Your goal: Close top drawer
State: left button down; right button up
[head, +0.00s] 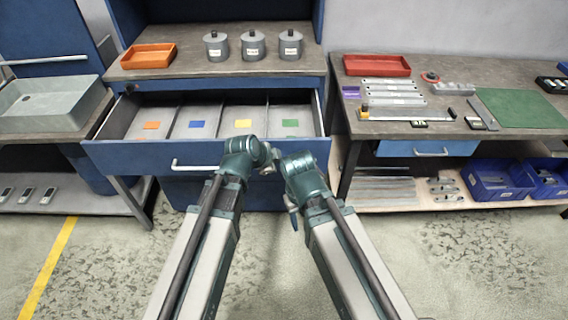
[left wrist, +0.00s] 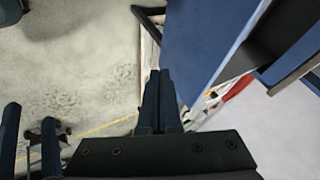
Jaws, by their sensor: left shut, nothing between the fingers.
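The top drawer (head: 150,157) of the middle bench is pulled out, with its blue front and silver bar handle (head: 195,167) facing me. In the head view my left arm's wrist stands in front of the drawer front, right of the handle, and its fingers are hidden. In the left wrist view my left gripper (left wrist: 159,78) is shut and empty, its fingertips near a blue panel (left wrist: 203,38); I cannot tell whether they touch. My right arm's wrist is beside the left one at the drawer's right part; its fingers are not clearly seen.
The drawer's grey compartments hold coloured cards. On the middle bench top (head: 205,68) are an orange tray (head: 148,57) and several lidded grey canisters. The right bench (head: 340,105) holds a red tray (head: 376,66), metal parts and a green mat (head: 520,110). The floor in front is clear.

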pick_arm(q)
jog(key=w+d+f+b, duration=0.3)
jog(key=w+f+b, duration=0.4)
jog(key=w, duration=0.1)
jog(key=shift+w+d+f, duration=0.25)
jog(key=shift+w+f, duration=0.05)
pick_arm(e)
notch_tip(320, 180, down, 8)
jog(key=shift+r, duration=0.2)
pick_arm(q)
jog(key=shift+w, duration=0.1)
